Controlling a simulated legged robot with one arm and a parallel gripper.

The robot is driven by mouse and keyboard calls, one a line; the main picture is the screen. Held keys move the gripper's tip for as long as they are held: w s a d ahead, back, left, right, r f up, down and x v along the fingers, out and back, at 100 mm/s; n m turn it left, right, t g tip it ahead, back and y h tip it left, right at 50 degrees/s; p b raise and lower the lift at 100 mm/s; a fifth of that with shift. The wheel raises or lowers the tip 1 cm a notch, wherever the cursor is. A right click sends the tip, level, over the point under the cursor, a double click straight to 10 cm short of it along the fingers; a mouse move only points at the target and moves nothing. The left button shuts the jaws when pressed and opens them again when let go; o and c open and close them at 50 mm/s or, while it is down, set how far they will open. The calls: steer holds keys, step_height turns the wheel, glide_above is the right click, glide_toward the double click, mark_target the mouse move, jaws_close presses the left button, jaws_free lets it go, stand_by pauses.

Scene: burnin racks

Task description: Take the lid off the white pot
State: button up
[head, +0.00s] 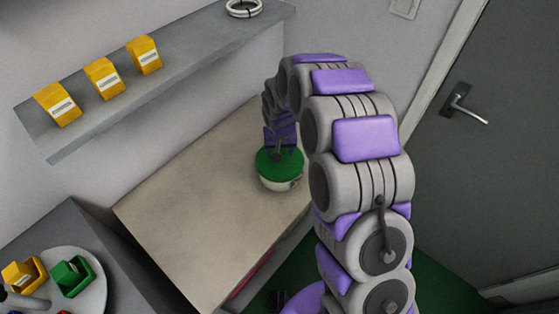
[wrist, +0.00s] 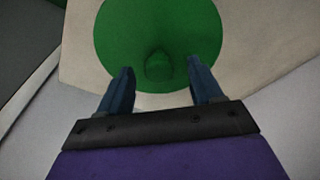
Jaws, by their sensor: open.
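The white pot (head: 281,184) stands on the beige worktop near its right edge. Its green lid (head: 276,165) is on top. In the wrist view the round green lid (wrist: 118,40) fills the upper middle, with a small green knob (wrist: 158,66) on it. My gripper (wrist: 158,80) is open, with one dark blue finger on each side of the knob and a gap to each. In the head view my gripper (head: 279,152) is over the lid, its fingers partly hidden. I cannot tell whether the fingers touch the lid.
The beige worktop (head: 190,220) is clear left of the pot. A grey wall shelf (head: 185,75) above holds several yellow boxes (head: 104,78) and a white ring (head: 244,8). A round tray (head: 92,285) with yellow and green holders is at lower left. A grey door (head: 505,150) is at right.

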steer(key=f, duration=0.2)
steer(key=shift+w+f, duration=0.25)
steer(key=shift+f, duration=0.1)
steer(key=c, duration=1.1)
steer(key=shift+c, duration=0.2)
steer(key=shift+r, duration=0.1)
